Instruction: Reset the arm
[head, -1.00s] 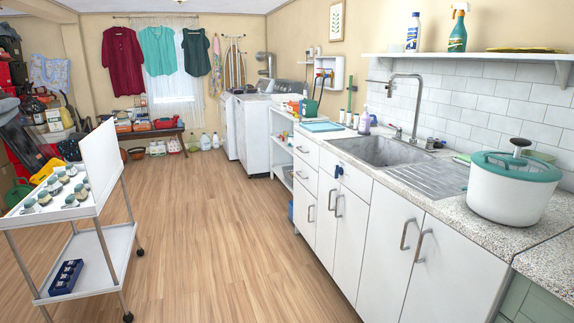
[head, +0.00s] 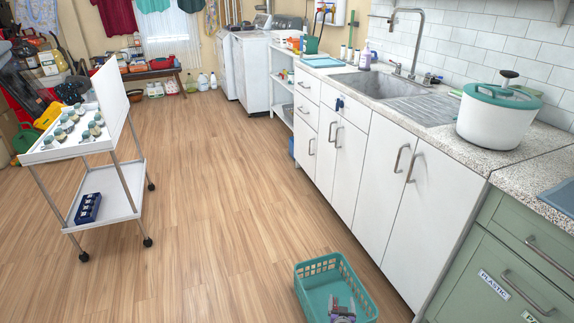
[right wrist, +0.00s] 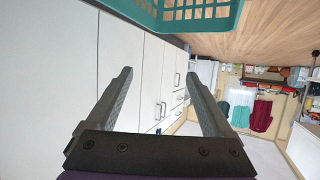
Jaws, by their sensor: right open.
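My right gripper (head: 342,304) shows at the bottom of the head view, in front of a teal basket (head: 311,268). In the right wrist view the two fingers of this gripper (right wrist: 160,78) are spread apart with nothing between them. The teal basket also shows at the top edge of the right wrist view (right wrist: 200,14), beyond the fingertips. I cannot tell from these views whether the fingers are inside the basket or above it. My left gripper is not in view.
White cabinets (head: 350,190) with a sink (head: 388,86) run along the right. A lidded white pot (head: 493,122) stands on the counter. A white cart (head: 72,152) with several small jars stands at the left. The wooden floor (head: 205,200) between is clear.

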